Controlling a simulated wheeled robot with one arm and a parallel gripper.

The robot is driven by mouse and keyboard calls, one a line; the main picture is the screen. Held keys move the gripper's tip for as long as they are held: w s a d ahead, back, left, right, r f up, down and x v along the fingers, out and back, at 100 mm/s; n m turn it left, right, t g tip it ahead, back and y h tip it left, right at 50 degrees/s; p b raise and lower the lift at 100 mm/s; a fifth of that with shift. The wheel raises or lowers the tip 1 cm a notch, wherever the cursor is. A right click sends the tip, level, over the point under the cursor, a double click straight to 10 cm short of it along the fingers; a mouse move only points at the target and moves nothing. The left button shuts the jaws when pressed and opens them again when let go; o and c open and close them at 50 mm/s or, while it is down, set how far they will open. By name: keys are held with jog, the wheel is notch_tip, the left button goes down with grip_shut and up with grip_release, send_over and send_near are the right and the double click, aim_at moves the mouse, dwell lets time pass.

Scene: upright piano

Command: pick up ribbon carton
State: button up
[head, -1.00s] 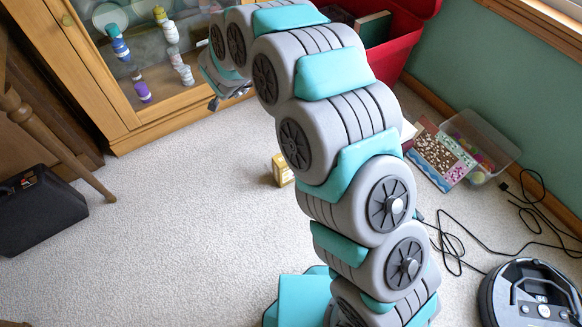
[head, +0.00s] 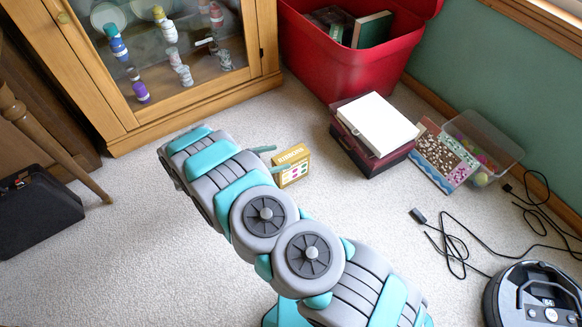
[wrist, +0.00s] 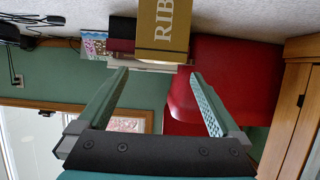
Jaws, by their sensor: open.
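The ribbon carton (head: 291,166) is a small yellow-gold box with lettering and coloured spots on its front, standing upright on the carpet. In the wrist view the carton (wrist: 163,28) is at the top middle, with the letters "RIB" showing sideways. My gripper (head: 272,161) is low beside the left of the carton in the head view, its fingers pointing toward it. In the wrist view my gripper (wrist: 158,76) has its two fingers wide apart and nothing between them. The carton is beyond the fingertips; whether any finger touches it I cannot tell.
A dark red box with a white book (head: 378,124) on it stands right of the carton. Behind is a red bin (head: 320,62); left of that, a glass-fronted wooden cabinet (head: 205,100). Cables (head: 452,242) and a robot vacuum (head: 535,296) lie at right.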

aim_at(289, 156)
jog(key=x, duration=0.6)
jog(key=shift+d+f, duration=0.25)
jog(key=shift+f, duration=0.1)
jog(key=shift+c, duration=0.2)
grip_shut()
dwell(0.5)
